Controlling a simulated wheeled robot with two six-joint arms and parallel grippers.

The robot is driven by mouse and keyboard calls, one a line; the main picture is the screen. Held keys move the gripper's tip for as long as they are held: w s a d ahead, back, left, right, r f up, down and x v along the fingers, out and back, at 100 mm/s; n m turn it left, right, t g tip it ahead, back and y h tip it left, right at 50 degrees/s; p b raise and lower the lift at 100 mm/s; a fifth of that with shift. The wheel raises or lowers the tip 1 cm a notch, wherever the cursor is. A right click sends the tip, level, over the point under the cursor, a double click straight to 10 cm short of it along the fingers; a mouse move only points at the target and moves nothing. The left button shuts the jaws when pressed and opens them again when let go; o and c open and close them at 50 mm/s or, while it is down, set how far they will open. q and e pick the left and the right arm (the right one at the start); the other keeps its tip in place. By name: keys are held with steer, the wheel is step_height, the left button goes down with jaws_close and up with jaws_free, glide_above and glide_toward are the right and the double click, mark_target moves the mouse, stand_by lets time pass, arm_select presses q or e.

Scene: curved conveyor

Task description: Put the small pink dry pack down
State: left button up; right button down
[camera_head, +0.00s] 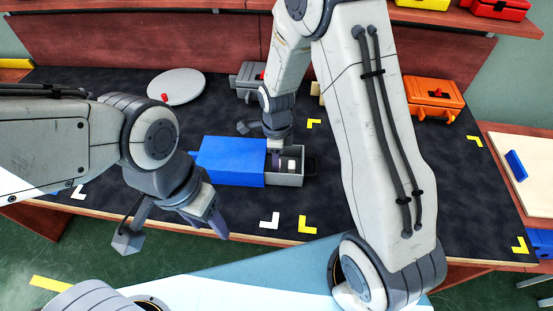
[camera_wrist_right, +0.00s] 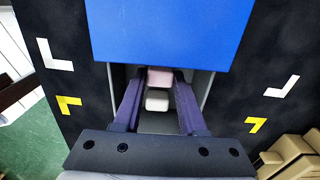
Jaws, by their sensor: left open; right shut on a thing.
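A blue box (camera_head: 230,160) lies on the dark mat with its grey drawer (camera_head: 291,181) pulled out to the right. My right gripper (camera_wrist_right: 159,82) reaches down into the drawer, its purple fingers shut on the small pink pack (camera_wrist_right: 159,76). A small white block (camera_wrist_right: 157,100) is in the drawer close beside the pack; it also shows in the head view (camera_head: 292,165). I cannot tell whether the pack touches the drawer floor. In the head view the pack is mostly hidden by the gripper. My left gripper (camera_head: 172,231) is open and empty near the front edge of the table.
A round grey plate (camera_head: 177,86) with a red knob lies at the back left. A grey case (camera_head: 247,80) and an orange case (camera_head: 433,97) stand at the back. White and yellow corner marks lie on the mat. The mat in front of the orange case is clear.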

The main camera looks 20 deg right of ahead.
steer(key=shift+f, duration=0.15)
steer(key=shift+c, duration=2.3)
jaws_free()
step_height(320, 180, up, 12)
steer(key=s+a+r+n, duration=0.2)
steer(key=s+n, duration=0.5)
steer(key=n, duration=0.2)
steer(key=s+a+r+n, duration=0.2)
steer(key=s+a+n, duration=0.1)
steer(key=s+n, duration=0.5)
steer(key=s+a+r+n+y, duration=0.1)
steer(key=s+a+r+n, duration=0.1)
steer(key=s+n, duration=0.5)
steer(key=a+n, duration=0.1)
steer(key=n, duration=0.4)
steer(key=shift+s+a+r+p, duration=0.15)
steer(key=shift+s+r+p, duration=0.2)
steer(key=shift+s+r, duration=0.05)
